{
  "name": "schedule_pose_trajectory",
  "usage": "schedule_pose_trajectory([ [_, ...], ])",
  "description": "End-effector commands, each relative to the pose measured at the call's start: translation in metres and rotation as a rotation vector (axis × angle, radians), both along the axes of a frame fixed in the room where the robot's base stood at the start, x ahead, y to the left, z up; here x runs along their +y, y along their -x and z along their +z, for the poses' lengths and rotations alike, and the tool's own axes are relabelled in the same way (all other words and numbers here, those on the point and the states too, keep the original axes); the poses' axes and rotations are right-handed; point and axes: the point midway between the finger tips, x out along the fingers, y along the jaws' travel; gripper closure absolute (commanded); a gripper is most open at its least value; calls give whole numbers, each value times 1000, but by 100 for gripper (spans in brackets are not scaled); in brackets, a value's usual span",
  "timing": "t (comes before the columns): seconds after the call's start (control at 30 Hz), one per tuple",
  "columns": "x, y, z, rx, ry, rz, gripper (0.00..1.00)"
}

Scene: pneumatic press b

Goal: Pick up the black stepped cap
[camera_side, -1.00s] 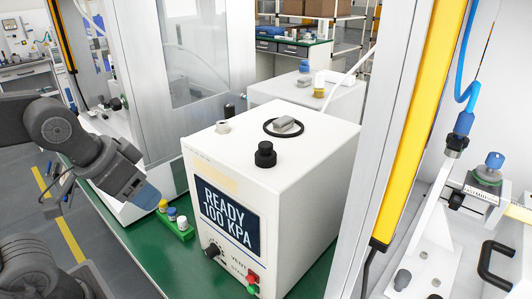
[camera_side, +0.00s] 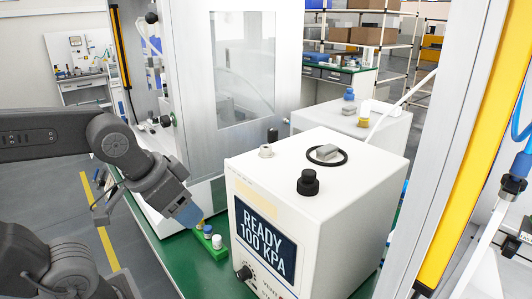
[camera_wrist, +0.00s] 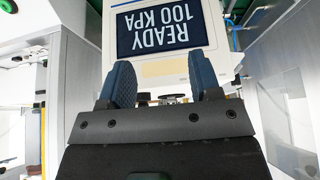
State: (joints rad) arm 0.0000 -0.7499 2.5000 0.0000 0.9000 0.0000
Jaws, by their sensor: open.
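The black stepped cap (camera_side: 308,182) stands upright on top of the white box (camera_side: 325,160), near its front edge, in the side view. It has a narrower knob on a wider base. My gripper (camera_side: 188,213) is left of the box, lower than its top and clear of the cap, with blue fingertips beside the small green rack. In the wrist view my gripper (camera_wrist: 163,82) shows two blue fingers spread apart with nothing held. Small dark shapes appear beyond and between the fingers there; I cannot tell surely whether one is the cap.
A green rack (camera_side: 218,254) with small coloured caps stands left of the box. The display (camera_side: 266,236) reads "READY 100 KPA". A yellow-striped post (camera_side: 462,140) rises at right.

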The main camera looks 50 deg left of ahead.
Motion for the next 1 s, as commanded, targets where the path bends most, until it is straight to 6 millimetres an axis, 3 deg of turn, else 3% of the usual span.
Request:
schedule_pose_trajectory([
  [0.2,0,0,0,0,0,0,41],
  [0.4,0,0,0,0,0,0,24],
  [0.67,0,-3,4,4,-7,-15,24],
  [0.83,-5,-29,36,58,-71,-164,24],
  [1.0,-17,-76,83,152,-173,-444,24],
])
